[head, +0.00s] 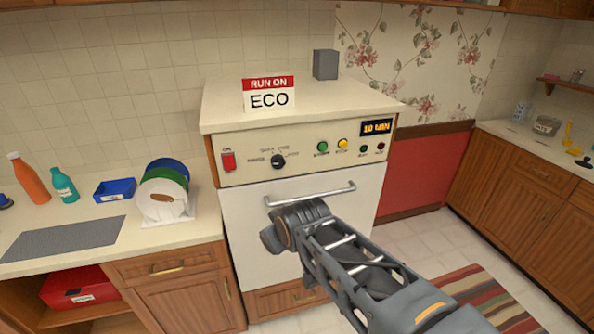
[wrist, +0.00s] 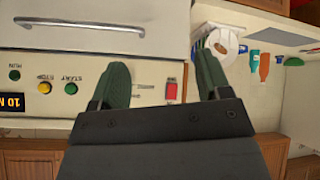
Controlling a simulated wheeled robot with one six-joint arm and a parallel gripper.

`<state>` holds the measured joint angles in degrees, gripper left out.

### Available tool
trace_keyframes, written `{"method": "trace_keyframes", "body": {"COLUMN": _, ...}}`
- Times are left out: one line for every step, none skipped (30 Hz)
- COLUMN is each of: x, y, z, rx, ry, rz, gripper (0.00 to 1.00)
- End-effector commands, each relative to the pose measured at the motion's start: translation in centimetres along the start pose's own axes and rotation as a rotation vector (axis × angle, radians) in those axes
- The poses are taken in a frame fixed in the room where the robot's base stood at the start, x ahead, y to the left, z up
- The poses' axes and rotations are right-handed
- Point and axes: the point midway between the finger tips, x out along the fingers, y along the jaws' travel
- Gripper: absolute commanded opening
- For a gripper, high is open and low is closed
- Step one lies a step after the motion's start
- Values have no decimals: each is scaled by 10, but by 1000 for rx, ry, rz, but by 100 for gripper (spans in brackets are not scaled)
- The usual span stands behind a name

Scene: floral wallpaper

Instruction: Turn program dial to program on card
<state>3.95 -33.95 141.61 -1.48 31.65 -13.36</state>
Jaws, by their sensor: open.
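The card (head: 268,94) stands on top of the white appliance and reads "RUN ON ECO". The dark round program dial (head: 278,161) is on the cream front panel (head: 225,178), ringed by small labels too blurred to read; I cannot tell where its pointer points. My gripper's fingers are not clear in the head view, where my arm ends in front of the door below the panel. In the wrist view my gripper (wrist: 160,78) is open, its two green fingers apart with nothing between them. The dial is not visible there, apparently behind the left finger.
A red switch (head: 228,161) is left of the dial; green (head: 323,147) and yellow (head: 342,144) buttons and a "10 MIN" display (head: 376,127) are right. The door handle (head: 310,194) sticks out below. A plate rack, bottles and a blue tray (head: 115,190) stand on the left counter.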

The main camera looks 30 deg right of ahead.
Motion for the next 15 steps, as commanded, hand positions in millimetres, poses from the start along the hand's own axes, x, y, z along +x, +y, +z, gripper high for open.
{"method": "trace_keyframes", "body": {"x": 25, "y": 8, "z": -1, "rx": -64, "ry": 75, "rz": 42, "gripper": 71}}
{"method": "trace_keyframes", "body": {"x": 32, "y": 14, "z": -8, "rx": -108, "ry": 125, "rz": 71, "gripper": 71}}
{"method": "trace_keyframes", "body": {"x": 41, "y": 22, "z": -16, "rx": -167, "ry": 189, "rz": 112, "gripper": 71}}
{"method": "trace_keyframes", "body": {"x": 47, "y": 29, "z": -22, "rx": -210, "ry": 235, "rz": 146, "gripper": 71}}
{"method": "trace_keyframes", "body": {"x": 52, "y": 35, "z": -27, "rx": -254, "ry": 278, "rz": 181, "gripper": 71}}
{"method": "trace_keyframes", "body": {"x": 58, "y": 43, "z": -34, "rx": -308, "ry": 331, "rz": 229, "gripper": 71}}
{"method": "trace_keyframes", "body": {"x": 62, "y": 49, "z": -38, "rx": -346, "ry": 367, "rz": 268, "gripper": 71}}
{"method": "trace_keyframes", "body": {"x": 65, "y": 54, "z": -42, "rx": -384, "ry": 403, "rz": 302, "gripper": 71}}
{"method": "trace_keyframes", "body": {"x": 68, "y": 60, "z": -48, "rx": -432, "ry": 447, "rz": 346, "gripper": 71}}
{"method": "trace_keyframes", "body": {"x": 69, "y": 65, "z": -51, "rx": -467, "ry": 474, "rz": 380, "gripper": 71}}
{"method": "trace_keyframes", "body": {"x": 71, "y": 69, "z": -54, "rx": -497, "ry": 499, "rz": 413, "gripper": 71}}
{"method": "trace_keyframes", "body": {"x": 72, "y": 74, "z": -57, "rx": -535, "ry": 527, "rz": 456, "gripper": 71}}
{"method": "trace_keyframes", "body": {"x": 72, "y": 77, "z": -59, "rx": -561, "ry": 546, "rz": 484, "gripper": 71}}
{"method": "trace_keyframes", "body": {"x": 72, "y": 80, "z": -61, "rx": -584, "ry": 563, "rz": 510, "gripper": 71}}
{"method": "trace_keyframes", "body": {"x": 72, "y": 83, "z": -63, "rx": -610, "ry": 581, "rz": 540, "gripper": 71}}
